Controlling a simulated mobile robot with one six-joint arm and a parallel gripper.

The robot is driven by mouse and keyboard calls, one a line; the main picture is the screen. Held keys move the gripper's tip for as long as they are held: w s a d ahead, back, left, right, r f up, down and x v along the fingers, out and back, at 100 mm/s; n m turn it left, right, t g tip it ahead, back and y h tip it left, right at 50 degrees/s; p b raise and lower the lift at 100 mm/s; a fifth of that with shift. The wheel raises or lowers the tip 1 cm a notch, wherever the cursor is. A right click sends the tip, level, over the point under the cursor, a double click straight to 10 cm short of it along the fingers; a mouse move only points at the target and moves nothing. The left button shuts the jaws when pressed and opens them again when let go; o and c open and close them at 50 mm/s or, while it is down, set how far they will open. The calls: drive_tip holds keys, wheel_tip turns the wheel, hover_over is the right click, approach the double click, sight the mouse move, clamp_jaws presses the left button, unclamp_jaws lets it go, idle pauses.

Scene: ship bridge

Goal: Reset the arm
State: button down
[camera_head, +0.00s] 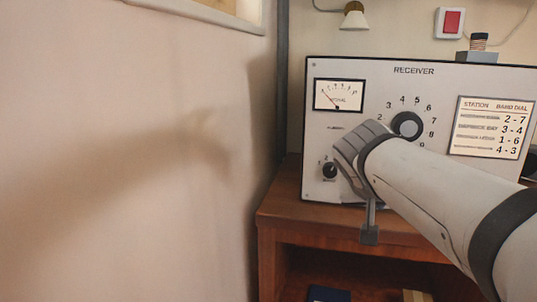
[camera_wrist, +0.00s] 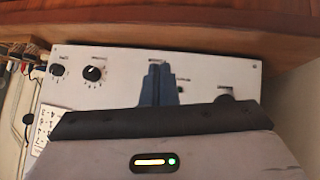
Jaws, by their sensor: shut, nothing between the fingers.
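My gripper's two blue-grey fingers (camera_wrist: 158,68) stand together, shut and empty, in the wrist view. They are in front of the white receiver panel (camera_wrist: 120,62); I cannot tell whether they touch it. In the head view my arm reaches in from the lower right and its end is in front of the receiver (camera_head: 322,135). The fingertips are hidden there. The arm covers part of the panel's lower middle and right. The large tuning knob (camera_head: 407,125) shows just above the arm, and a small knob (camera_head: 330,170) shows to its left.
The receiver stands on a wooden desk (camera_head: 290,208) with an open shelf below. A wall (camera_head: 120,150) is close on the left. A station card (camera_head: 492,128) is on the panel's right. A red wall switch (camera_head: 451,22) and a small lamp (camera_head: 354,17) are above.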

drive_tip(key=s+a+f+n+g+y+p, duration=0.1)
drive_tip(key=s+a+g+y+p, duration=0.1)
drive_tip(key=s+p, duration=0.4)
drive_tip(key=s+a+f+n+g+y+p, duration=0.1)
drive_tip(key=s+a+n+g+y+p, duration=0.1)
drive_tip(key=s+a+p, duration=0.3)
drive_tip(key=s+y+p, duration=0.1)
drive_tip(key=s+p, duration=0.1)
drive_tip(key=p, duration=0.2)
drive_tip(key=shift+s+a+f+n+g, duration=0.15)
drive_tip(key=shift+s+a+n+g, duration=0.15)
drive_tip(key=shift+g, duration=0.1)
